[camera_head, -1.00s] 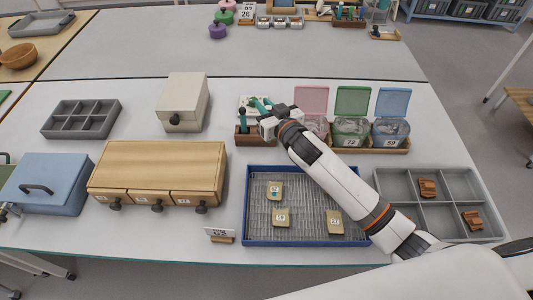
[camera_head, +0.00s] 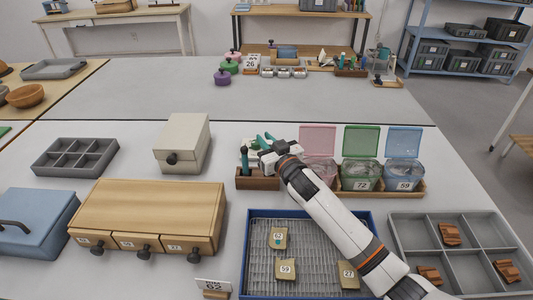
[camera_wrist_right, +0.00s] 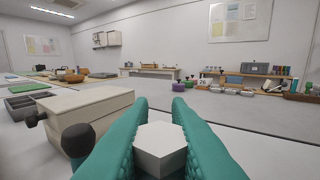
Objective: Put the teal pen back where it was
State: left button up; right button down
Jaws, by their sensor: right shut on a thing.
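A wooden holder (camera_head: 258,183) stands right of the beige box. A dark teal pen-like thing (camera_head: 245,160) stands upright at its left end; its rounded top also shows in the wrist view (camera_wrist_right: 78,142). My right gripper (camera_head: 267,141) is over the holder's right part, its teal fingers level. In the wrist view the fingers (camera_wrist_right: 160,135) are shut on a pale six-sided top (camera_wrist_right: 160,148) of an upright thing. Its lower body is hidden, so I cannot tell its colour there or whether it touches the holder. My left gripper is out of view.
The beige box (camera_head: 182,145) is close on the left. Lidded jars (camera_head: 362,175) stand close on the right. A blue-rimmed tray (camera_head: 249,250) with sherds lies in front, under my arm. A wooden drawer unit (camera_head: 150,208) is front left.

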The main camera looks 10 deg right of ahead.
notch_tip(320, 180, down, 3)
jog(key=shift+f, duration=0.2)
jog(key=shift+f+b, duration=0.45)
jog(key=shift+b, duration=0.05)
jog(key=c, duration=1.4)
grip_release()
jog(key=shift+o, duration=0.2)
jog(key=shift+r, duration=0.1)
